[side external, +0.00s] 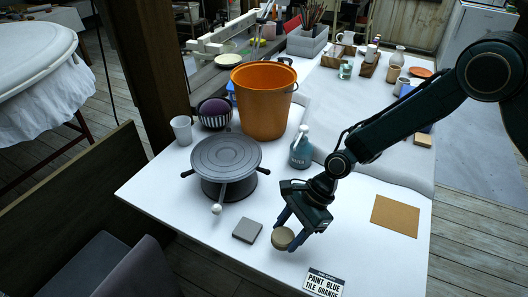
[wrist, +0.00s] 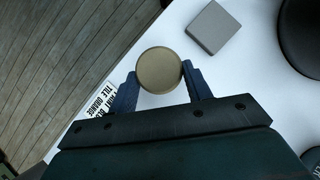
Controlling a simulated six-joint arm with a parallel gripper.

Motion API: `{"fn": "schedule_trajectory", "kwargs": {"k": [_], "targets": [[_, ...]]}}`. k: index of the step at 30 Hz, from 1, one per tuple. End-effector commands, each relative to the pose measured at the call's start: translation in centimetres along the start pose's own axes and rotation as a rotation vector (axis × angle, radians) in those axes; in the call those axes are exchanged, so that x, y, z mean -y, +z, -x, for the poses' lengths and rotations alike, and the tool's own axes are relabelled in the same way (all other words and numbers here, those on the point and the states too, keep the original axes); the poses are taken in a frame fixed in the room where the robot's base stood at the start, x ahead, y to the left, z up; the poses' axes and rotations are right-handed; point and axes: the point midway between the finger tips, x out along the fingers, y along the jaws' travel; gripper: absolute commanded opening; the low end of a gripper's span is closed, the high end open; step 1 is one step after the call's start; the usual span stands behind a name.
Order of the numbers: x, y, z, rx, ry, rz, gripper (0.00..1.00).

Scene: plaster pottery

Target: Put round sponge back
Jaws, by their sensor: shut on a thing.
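The round sponge (side external: 282,238) is a tan disc near the front edge of the white table. My gripper (side external: 290,230) is shut on it, with a finger on either side. In the wrist view the sponge (wrist: 160,70) sits between the two blue fingertips of my gripper (wrist: 160,78). I cannot tell whether the sponge touches the table or is slightly above it.
A grey square tile (side external: 248,230) lies just left of the sponge. A grey turntable (side external: 226,158), an orange bucket (side external: 263,105) and a blue bottle (side external: 300,150) stand behind. A brown square sheet (side external: 395,216) lies right.

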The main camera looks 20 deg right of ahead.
Motion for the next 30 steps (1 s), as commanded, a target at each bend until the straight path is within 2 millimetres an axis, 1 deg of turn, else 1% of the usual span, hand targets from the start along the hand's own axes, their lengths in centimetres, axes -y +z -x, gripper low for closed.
{"fn": "schedule_trajectory", "kwargs": {"k": [5, 8, 15, 18, 30], "targets": [[0.0, -0.1, -0.2, 0.0, 0.0, -0.001, 0.31], [-0.1, -0.6, -0.9, 0.0, 0.001, -0.002, 0.31], [-0.1, -2.0, -3.1, 0.0, 0.002, -0.001, 0.31], [-0.1, -2.3, -3.5, 0.0, 0.001, -0.001, 0.31], [-0.1, -2.4, -3.8, 0.0, 0.0, 0.0, 0.31]]}}
